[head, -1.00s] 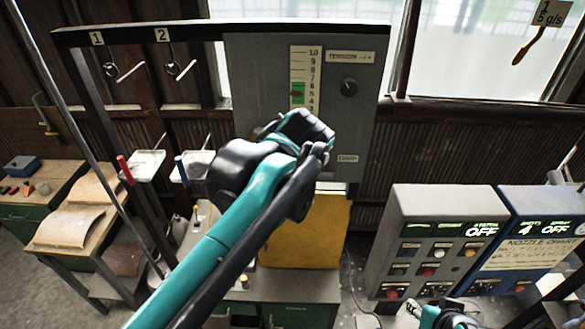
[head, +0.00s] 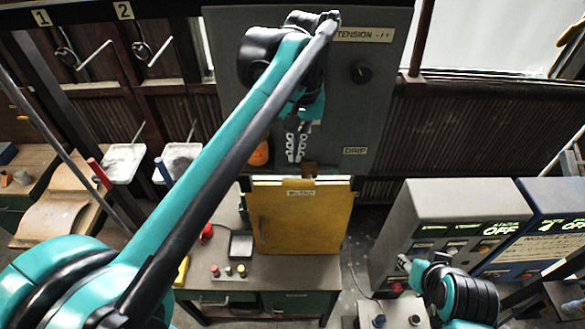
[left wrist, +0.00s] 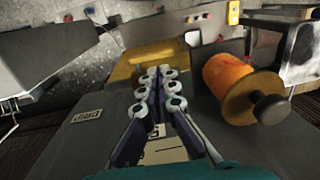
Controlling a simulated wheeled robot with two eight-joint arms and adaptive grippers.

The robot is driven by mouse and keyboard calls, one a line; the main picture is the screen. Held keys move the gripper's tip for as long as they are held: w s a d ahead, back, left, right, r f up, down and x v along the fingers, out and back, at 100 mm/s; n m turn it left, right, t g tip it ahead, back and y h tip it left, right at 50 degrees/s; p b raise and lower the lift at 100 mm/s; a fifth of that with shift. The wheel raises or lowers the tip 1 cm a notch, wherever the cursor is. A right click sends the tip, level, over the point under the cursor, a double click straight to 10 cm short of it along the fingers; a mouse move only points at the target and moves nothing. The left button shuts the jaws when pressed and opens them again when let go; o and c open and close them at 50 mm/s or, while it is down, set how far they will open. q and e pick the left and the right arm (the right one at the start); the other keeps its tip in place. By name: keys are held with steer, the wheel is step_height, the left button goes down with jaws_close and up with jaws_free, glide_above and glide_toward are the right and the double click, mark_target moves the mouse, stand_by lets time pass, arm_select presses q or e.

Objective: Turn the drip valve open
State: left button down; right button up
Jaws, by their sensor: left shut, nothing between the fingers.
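The grey panel (head: 385,110) carries a "DRIP" label (head: 355,151) at its lower right; the label also shows in the left wrist view (left wrist: 88,115). I cannot make out the drip valve itself; it may be hidden by my left gripper. My left gripper (head: 295,158) points down in front of the panel, left of the label. In the left wrist view its fingers (left wrist: 160,88) are together with nothing between them. An orange spool (left wrist: 235,80) with a dark knob is beside them. My right gripper (head: 405,263) is at the lower right, too small to read.
A dark knob (head: 362,73) sits below the "TENSION" label. A yellow box (head: 300,220) stands below the panel on a bench (head: 205,272). Grey and blue control cabinets (head: 435,215) stand at the right. White trays (head: 125,162) are at the left.

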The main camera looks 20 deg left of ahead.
mark_target(292, 180)
arm_select(q)
steer(key=f, duration=0.3)
steer(key=shift+w+a+f, duration=0.25)
steer(key=shift+f, duration=0.15)
steer(key=shift+s+f+p, duration=0.2)
steer(key=shift+f+p, duration=0.05)
steer(key=shift+f, duration=0.25)
steer(key=shift+s+f+p, duration=0.15)
steer(key=shift+f+p, duration=0.1)
steer(key=shift+f, duration=0.25)
steer(key=shift+s+d+f, duration=0.1)
steer(key=shift+f, duration=0.45)
steer(key=shift+w+f, duration=0.2)
steer(key=shift+w, duration=0.05)
steer(key=shift+s, duration=0.1)
